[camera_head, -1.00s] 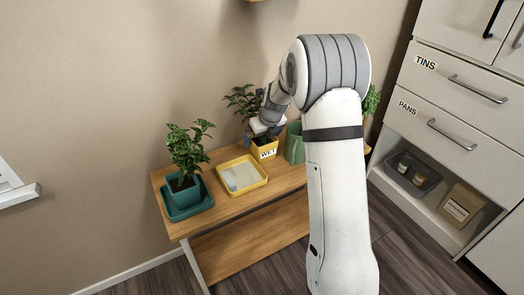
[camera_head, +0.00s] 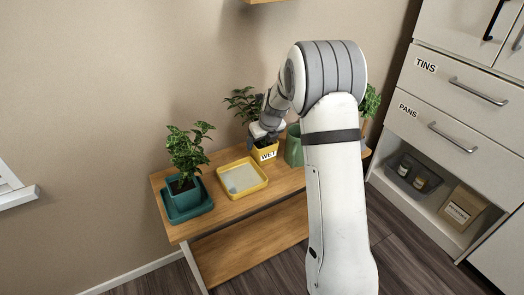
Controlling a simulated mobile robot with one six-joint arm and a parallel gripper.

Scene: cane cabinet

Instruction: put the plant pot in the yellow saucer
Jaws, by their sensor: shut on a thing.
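The yellow saucer (camera_head: 264,176) is a square tray with a pale inside, empty, on the middle of the table.
A teal pot (camera_head: 183,191) with a plant stands in a teal saucer (camera_head: 206,206) at the table's left. A green watering can or jug (camera_head: 293,150) stands close right of the yellow pot. Another plant (camera_head: 370,101) is behind my arm. The wooden table (camera_head: 224,214) is clear in front of the yellow saucer.

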